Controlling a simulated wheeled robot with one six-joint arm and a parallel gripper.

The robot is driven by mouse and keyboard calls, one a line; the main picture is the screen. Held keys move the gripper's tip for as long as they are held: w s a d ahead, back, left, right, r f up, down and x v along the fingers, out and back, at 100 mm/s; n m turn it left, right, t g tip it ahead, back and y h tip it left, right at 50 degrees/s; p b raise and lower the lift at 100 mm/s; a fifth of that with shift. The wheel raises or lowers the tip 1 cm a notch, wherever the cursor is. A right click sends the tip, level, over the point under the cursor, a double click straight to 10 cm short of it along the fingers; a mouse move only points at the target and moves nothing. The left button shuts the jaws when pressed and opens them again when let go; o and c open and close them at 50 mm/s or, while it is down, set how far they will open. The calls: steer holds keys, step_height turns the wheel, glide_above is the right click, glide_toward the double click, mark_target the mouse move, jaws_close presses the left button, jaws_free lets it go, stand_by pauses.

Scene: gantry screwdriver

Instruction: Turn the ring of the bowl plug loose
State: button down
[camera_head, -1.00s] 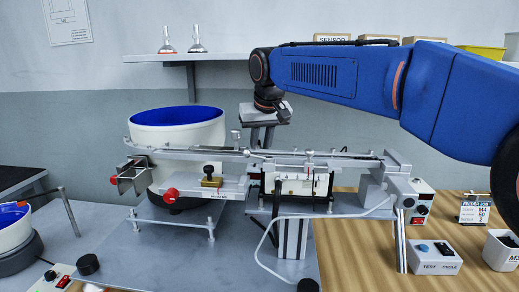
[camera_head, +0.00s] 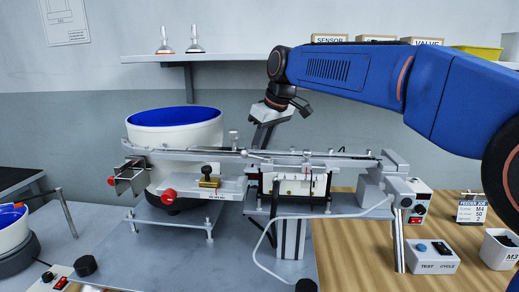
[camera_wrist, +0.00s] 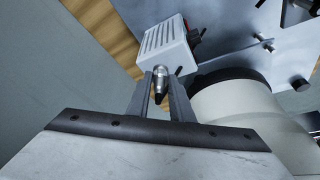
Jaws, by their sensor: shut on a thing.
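The bowl plug's silver ring (camera_wrist: 160,74) shows in the wrist view, at the near end of a light grey vented box (camera_wrist: 165,42). My gripper (camera_wrist: 161,84) has one dark finger on each side of the ring and is shut on it. A dark piece, perhaps the cable end, shows between the fingers below the ring. In the head view my gripper (camera_head: 262,135) reaches down behind the feeder rail, tilted to the lower left. Its fingertips and the plug are hidden there.
The white feeder bowl (camera_head: 175,134) with a blue inside stands left of my gripper; it is close on the right in the wrist view (camera_wrist: 238,112). The metal rail (camera_head: 300,157) runs in front. A shelf (camera_head: 225,58) is on the wall behind.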

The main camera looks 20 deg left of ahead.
stand_by(0.3)
steer(key=c, duration=1.6)
jaws_free()
steer(key=shift+o, duration=0.2)
steer(key=shift+r, duration=0.1)
steer(key=v, duration=0.7)
steer(key=shift+d, duration=0.15)
steer(key=shift+r, duration=0.1)
